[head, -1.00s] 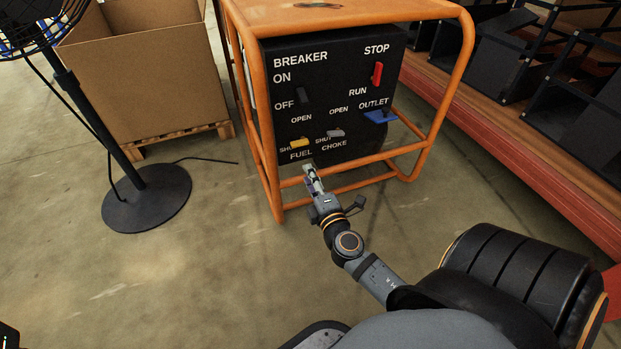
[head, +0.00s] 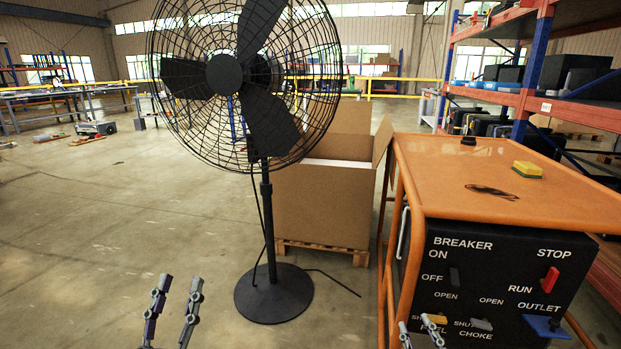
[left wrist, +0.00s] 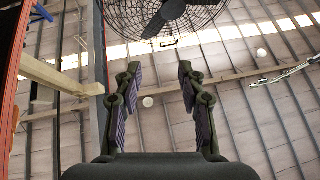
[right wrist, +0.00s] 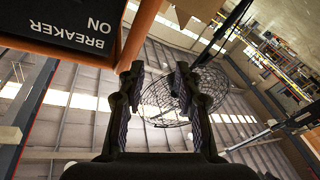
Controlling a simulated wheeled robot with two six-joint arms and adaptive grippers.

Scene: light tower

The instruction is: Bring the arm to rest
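My left gripper (head: 177,286) is open and empty at the bottom of the head view, fingers pointing up. In the left wrist view its two fingers (left wrist: 158,78) stand apart with nothing between them. My right gripper (head: 415,325) shows only its fingertips at the bottom edge, in front of the generator panel (head: 490,261). In the right wrist view its fingers (right wrist: 158,82) are apart and empty, clear of the panel. The panel carries a yellow fuel lever (head: 436,318), a grey choke lever (head: 481,324), a breaker switch (head: 454,277) and a red run/stop switch (head: 550,279).
A black pedestal fan (head: 272,293) stands left of the orange generator frame (head: 440,165). Behind it is a cardboard box (head: 320,210) on a pallet. A yellow sponge-like block (head: 527,169) lies on the generator top. Shelving (head: 534,60) stands at right. The left floor is open.

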